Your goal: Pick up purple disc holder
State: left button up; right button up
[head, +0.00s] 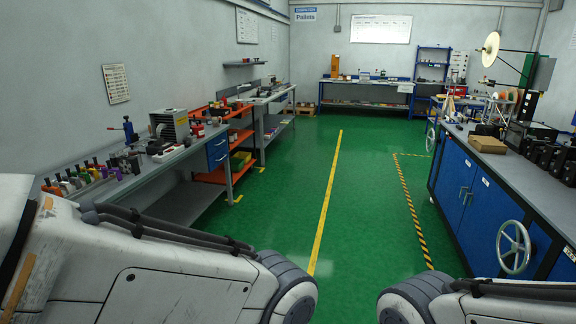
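A row of small coloured items with dark tops stands on the grey workbench (150,187) along the left wall. One small purple item (116,173) shows near the right end of this row; it is too small to tell for sure that it is the purple disc holder. My white arm links fill the bottom left and bottom right of the head view. Both of my grippers are out of the picture, so what they hold cannot be seen.
A blue cabinet bench (470,195) with a handwheel (513,247) stands at the right. An orange shelf unit (238,150) stands beyond the left workbench. The green floor (300,190) between is clear, with a yellow line and a striped line.

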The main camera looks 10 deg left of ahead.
aim_at(103, 170)
jog(key=u, duration=0.4)
jog(key=i, duration=2)
jog(key=u, duration=1)
jog(key=i, duration=1.75)
jog(key=u, duration=0.4)
